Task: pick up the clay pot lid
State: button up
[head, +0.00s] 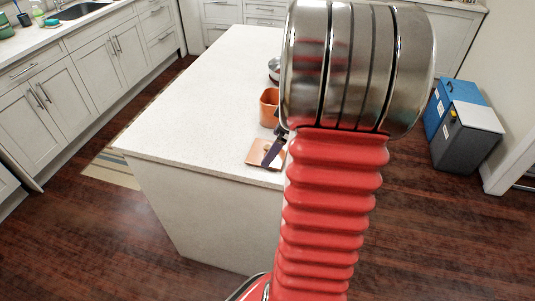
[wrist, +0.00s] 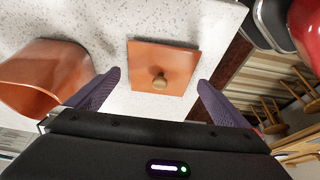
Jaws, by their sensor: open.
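The clay pot lid (wrist: 165,60) is a flat, square, orange-brown plate with a small round knob (wrist: 159,82). It lies on the speckled white counter, and in the head view (head: 259,154) it sits near the front edge, partly hidden by my gripper. My gripper (wrist: 158,90) is open, with its two purple fingers on either side of the knob in the wrist view. Nothing is between the fingers' grip. In the head view my gripper (head: 272,152) shows dark over the lid. I cannot tell its exact height above it.
An orange clay pot (wrist: 45,75) stands on the counter beside the lid; it also shows in the head view (head: 268,107). A metal pot (head: 273,70) stands farther back, partly hidden by my arm. The counter's left part (head: 200,110) is clear. Bins (head: 465,125) stand at the right.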

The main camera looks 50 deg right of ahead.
jog(key=shift+x, duration=1.4)
jog(key=shift+s, duration=0.1)
jog(key=shift+c, duration=0.4)
jog(key=c, duration=0.8)
jog(key=shift+r, duration=0.2)
notch_tip(320, 180, up, 10)
jog(key=shift+f, duration=0.15)
jog(key=shift+a+f, duration=0.1)
